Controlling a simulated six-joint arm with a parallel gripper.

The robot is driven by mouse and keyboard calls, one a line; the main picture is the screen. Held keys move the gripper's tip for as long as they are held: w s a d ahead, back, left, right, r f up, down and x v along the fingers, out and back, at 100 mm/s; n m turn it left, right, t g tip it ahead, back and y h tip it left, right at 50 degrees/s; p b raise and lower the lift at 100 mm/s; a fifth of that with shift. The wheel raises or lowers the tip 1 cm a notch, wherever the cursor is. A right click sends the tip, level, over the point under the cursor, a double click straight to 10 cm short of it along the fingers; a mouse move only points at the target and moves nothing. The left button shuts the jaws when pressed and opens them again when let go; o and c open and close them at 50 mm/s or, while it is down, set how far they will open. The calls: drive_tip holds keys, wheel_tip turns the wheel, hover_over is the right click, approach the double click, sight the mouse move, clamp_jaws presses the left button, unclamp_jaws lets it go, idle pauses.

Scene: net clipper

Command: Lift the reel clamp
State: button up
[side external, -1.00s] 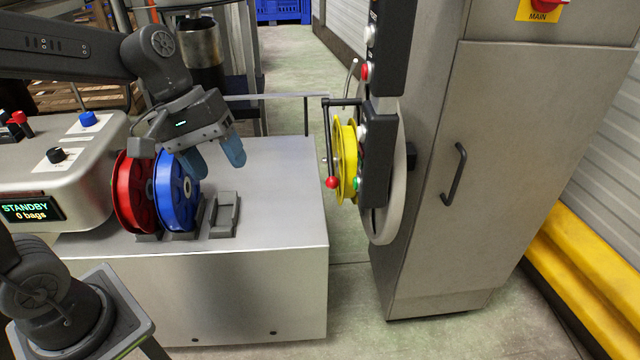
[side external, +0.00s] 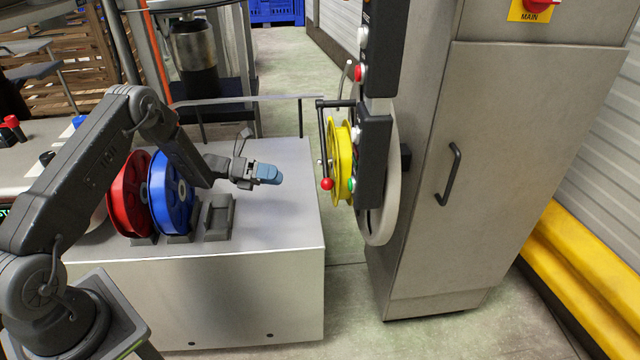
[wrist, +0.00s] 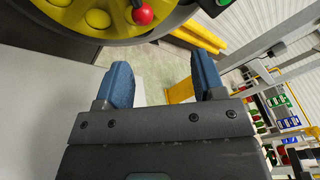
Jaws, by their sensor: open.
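The reel clamp is a dark lever (side external: 322,140) with a red ball knob (side external: 327,184) at its lower end. It hangs down in front of the yellow reel (side external: 340,160) on the machine's side. My gripper (side external: 272,174) is left of the knob, apart from it, with its blue fingers pointing right toward the machine. In the wrist view my gripper (wrist: 160,68) is open with nothing between its fingers. The red knob (wrist: 142,14) shows at the top edge there, beyond the fingers, against the yellow reel (wrist: 90,18). The rest of the lever is mostly out of that view.
A red reel (side external: 128,195) and a blue reel (side external: 170,195) stand in holders on the metal bench (side external: 280,225). An empty grey holder (side external: 218,215) is beside them. A black button panel (side external: 372,160) sits close right of the yellow reel. A gap separates bench and cabinet (side external: 500,180).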

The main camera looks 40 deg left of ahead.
drive_tip(key=w+d+f+n+t, duration=0.1)
drive_tip(key=w+d+f+n, duration=0.1)
drive_tip(key=w+d, duration=0.5)
drive_tip(key=d, duration=0.3)
drive_tip(key=shift+w+f+t, duration=0.3)
drive_tip(key=shift+w+f, duration=0.05)
clamp_jaws()
idle(0.5)
